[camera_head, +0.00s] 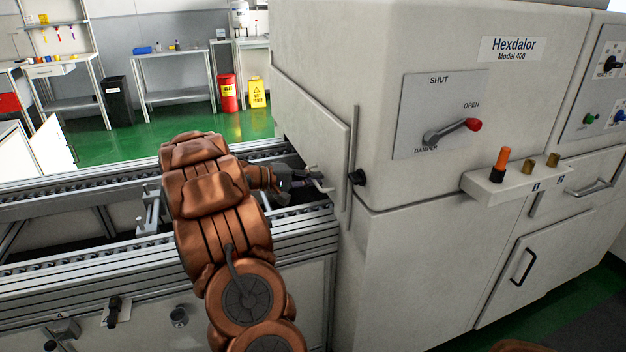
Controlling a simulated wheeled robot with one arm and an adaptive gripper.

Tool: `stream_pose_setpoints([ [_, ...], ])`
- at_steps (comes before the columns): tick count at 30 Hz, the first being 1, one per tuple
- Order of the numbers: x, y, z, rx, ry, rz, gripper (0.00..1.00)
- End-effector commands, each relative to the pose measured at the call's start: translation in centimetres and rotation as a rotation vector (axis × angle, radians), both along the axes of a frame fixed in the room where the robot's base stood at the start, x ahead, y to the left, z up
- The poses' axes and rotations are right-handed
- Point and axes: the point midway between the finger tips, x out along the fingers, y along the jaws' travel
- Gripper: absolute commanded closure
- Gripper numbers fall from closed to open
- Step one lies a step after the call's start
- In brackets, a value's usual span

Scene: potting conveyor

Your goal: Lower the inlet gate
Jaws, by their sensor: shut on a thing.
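The inlet gate (312,122) is a flat pale grey panel at the left end of the large machine, above the conveyor. Its light handle (325,184) shows low down near the machine's corner. My gripper (312,183) is at this handle, shut on it, pointing right. The fingers are small and dark in this view, so the exact grip is hard to see. My copper-coloured arm hides part of the conveyor. The gate's lower edge is partly hidden, and I cannot tell its exact height above the conveyor.
The roller conveyor (60,260) runs into the machine under the gate. The damper lever (450,132) with a red tip is on the front. A small shelf (500,190) sticks out at right.

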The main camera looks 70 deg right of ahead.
Motion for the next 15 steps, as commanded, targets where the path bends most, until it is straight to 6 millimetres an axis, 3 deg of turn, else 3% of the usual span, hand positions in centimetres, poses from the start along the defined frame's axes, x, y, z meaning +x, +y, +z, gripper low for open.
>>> stream_pose_setpoints([
  [15,0.02,0.01,-0.81,-0.001,0.001,0.0,1.0],
])
